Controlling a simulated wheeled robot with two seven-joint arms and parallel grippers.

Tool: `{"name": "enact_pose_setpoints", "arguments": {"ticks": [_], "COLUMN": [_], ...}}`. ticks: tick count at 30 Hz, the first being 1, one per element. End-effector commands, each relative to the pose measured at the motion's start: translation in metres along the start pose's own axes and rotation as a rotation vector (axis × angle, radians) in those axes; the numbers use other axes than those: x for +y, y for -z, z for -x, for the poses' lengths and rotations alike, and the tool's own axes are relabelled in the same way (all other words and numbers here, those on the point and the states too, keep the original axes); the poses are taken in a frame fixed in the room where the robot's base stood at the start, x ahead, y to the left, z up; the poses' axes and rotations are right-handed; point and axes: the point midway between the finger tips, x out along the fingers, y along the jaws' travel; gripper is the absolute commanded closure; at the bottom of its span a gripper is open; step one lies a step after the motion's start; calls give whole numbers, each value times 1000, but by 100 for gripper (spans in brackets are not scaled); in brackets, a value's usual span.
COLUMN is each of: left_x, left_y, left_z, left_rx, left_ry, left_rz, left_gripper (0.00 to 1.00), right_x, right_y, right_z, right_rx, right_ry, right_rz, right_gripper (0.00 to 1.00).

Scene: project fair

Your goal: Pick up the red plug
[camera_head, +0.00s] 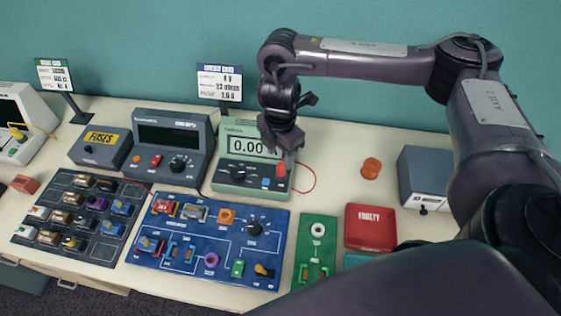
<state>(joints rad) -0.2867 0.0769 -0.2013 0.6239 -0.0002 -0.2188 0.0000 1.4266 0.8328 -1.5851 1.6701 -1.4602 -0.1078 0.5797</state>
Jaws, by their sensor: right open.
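The red plug (281,169) stands upright at the right side of the green meter (232,178), whose display reads 0.00. A thin red wire (314,179) loops out to the right beside it. My right gripper (284,148) points down just above the plug, in front of the meter's upper right corner. It is open, and the plug shows below its fingers; I cannot tell if they touch it. Part of the meter's right edge is hidden behind the gripper. My left gripper is not in view.
A blue circuit board (210,238) lies in front of the meter. A grey power unit (172,140) stands left of it, with a sign (219,83) behind. Right are orange discs (371,168), a red FAULTY box (370,227) and a grey box (425,180).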

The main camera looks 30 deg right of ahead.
Motion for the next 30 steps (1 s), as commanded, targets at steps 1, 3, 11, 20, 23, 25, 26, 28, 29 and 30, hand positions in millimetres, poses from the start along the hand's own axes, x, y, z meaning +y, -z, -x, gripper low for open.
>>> {"name": "enact_pose_setpoints", "arguments": {"ticks": [1, 3, 11, 20, 23, 25, 26, 28, 29, 30], "left_x": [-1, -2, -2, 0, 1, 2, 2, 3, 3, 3], "left_y": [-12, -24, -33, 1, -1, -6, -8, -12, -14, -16], "left_z": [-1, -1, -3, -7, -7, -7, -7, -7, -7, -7], "left_rx": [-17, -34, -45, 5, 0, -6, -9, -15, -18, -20], "left_ry": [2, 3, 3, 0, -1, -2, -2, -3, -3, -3], "left_rz": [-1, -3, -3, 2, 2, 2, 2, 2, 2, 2], "left_gripper": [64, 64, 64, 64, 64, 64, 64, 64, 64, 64], "right_x": [0, 0, 2, 4, 4, 4, 4, 4, 4, 4], "right_y": [0, 0, -5, -6, -6, -6, -6, -6, -6, -6], "right_z": [-6, -10, -37, -61, -61, -61, -61, -61, -61, -61], "right_rx": [2, 1, 2, 0, 0, 0, 0, 0, 0, 0], "right_ry": [2, 1, 3, 1, 0, 0, 0, -1, 0, 0], "right_rz": [-2, -2, -4, -1, -1, -1, -1, -1, -1, -1], "right_gripper": [51, 51, 51, 51, 51, 51, 52, 61, 65, 70]}}
